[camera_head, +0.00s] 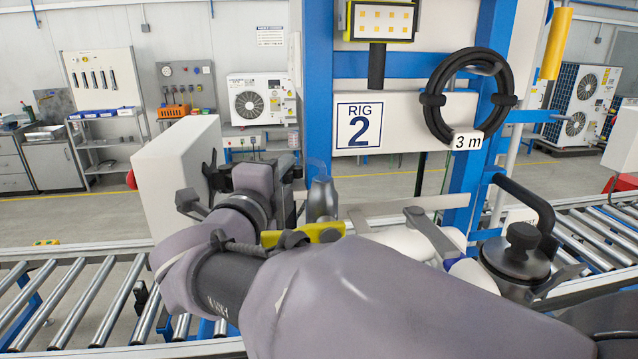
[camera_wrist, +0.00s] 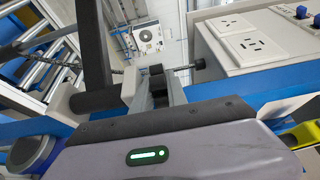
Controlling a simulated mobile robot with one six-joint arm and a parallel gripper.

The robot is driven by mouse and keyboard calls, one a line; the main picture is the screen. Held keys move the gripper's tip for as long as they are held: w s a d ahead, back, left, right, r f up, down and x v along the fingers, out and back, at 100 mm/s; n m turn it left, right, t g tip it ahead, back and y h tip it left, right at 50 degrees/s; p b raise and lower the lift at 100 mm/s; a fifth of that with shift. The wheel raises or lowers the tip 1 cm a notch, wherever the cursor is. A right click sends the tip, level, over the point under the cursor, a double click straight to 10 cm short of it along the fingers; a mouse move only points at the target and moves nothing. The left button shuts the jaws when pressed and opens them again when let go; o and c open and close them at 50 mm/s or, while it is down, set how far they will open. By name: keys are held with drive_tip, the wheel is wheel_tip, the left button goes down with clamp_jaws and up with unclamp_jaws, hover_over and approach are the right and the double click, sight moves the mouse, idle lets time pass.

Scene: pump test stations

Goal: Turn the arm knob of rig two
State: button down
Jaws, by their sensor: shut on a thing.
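My gripper (camera_wrist: 152,92) shows in the wrist view with its fingers closed around a small dark part, which appears to be the arm knob (camera_wrist: 156,70). The fingers hide most of it, and no label on it can be read. A thin bar with a black end (camera_wrist: 199,64) sticks out to the right beside the fingertips. In the head view my arm reaches across the front of rig two, marked by its sign (camera_head: 359,125). The wrist is bent near a pale box (camera_head: 176,172), and my arm hides the fingertips there.
A blue frame post (camera_head: 318,80) and a coiled black hose (camera_head: 435,98) stand close behind my arm. A black-handled pump part (camera_head: 520,250) is at right. Roller conveyors (camera_head: 75,300) run at both sides. A socket panel (camera_wrist: 245,45) is close by in the wrist view.

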drive_tip(key=c, duration=1.3)
unclamp_jaws()
drive_tip(key=shift+d, duration=0.1)
drive_tip(key=s+a, duration=0.1)
drive_tip(key=s, duration=0.4)
drive_tip(key=s+a, duration=0.1)
drive_tip(key=s, duration=0.5)
drive_tip(key=s+a, duration=0.1)
drive_tip(key=s, duration=0.5)
drive_tip(key=shift+s+b, duration=0.1)
drive_tip(key=shift+b, duration=0.3)
